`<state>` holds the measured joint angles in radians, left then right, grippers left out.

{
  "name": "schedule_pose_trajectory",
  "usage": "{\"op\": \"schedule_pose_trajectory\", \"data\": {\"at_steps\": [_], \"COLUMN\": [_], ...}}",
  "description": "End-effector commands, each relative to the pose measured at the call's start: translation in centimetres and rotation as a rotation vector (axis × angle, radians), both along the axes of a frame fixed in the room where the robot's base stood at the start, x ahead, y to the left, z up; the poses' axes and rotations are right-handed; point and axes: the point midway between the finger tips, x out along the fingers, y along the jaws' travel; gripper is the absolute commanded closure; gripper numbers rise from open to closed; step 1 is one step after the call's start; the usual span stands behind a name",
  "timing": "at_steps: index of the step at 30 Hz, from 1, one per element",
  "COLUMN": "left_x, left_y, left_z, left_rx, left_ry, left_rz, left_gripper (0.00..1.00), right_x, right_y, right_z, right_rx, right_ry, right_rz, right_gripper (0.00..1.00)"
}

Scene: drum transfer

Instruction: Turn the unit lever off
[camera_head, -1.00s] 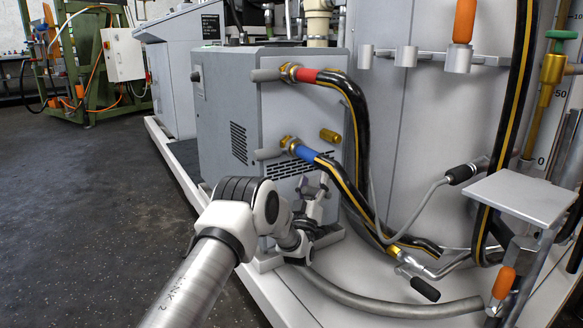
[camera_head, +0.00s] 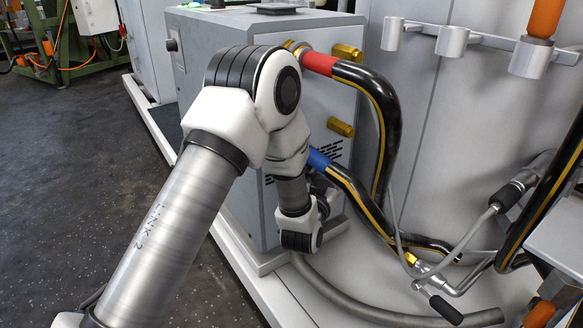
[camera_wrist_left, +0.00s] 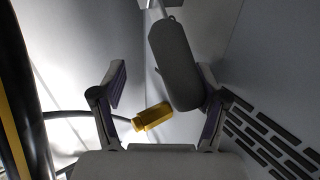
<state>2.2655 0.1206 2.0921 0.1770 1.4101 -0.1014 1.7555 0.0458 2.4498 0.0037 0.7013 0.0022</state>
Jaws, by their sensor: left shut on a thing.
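The unit (camera_head: 215,75) is a grey cabinet with a red-ended hose (camera_head: 320,63) and a blue-ended hose (camera_head: 320,160) on its front. In the left wrist view, a dark grey lever handle (camera_wrist_left: 174,65) on a thin metal stem lies between the fingers of my left gripper (camera_wrist_left: 166,92). The right-hand finger touches the handle; a gap shows beside the left-hand finger. My right gripper is out of view.
Brass fittings show on the unit's front (camera_head: 340,127), and one shows in the wrist view (camera_wrist_left: 152,117), close to the left gripper. Black hoses (camera_head: 378,100) run down beside the arm. A dark vent (camera_wrist_left: 270,140) lies at the right. The floor (camera_head: 70,170) at left is clear.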

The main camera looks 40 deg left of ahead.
Motion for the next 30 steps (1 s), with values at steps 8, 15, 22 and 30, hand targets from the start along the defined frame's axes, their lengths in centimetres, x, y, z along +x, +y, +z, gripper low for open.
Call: {"op": "schedule_pose_trajectory", "data": {"at_steps": [8, 15, 22, 30], "left_x": [-4.3, -5.9, -8.0, -11.1], "left_y": [-2.0, -2.6, -3.2, -4.0], "left_z": [2.3, 3.3, 4.4, 6.1], "left_rx": [-0.004, -0.031, -0.057, -0.086], "left_ry": [0.071, 0.220, 0.364, 0.533], "left_rz": [-0.038, -0.060, -0.081, -0.105], "left_gripper": [0.44, 0.44, 0.44, 0.44], "right_x": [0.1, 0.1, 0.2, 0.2], "right_y": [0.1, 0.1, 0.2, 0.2], "right_z": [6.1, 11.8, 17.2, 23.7], "right_rx": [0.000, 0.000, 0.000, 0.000], "right_ry": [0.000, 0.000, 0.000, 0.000], "right_rz": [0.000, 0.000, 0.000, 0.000], "right_gripper": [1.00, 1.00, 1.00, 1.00]}}
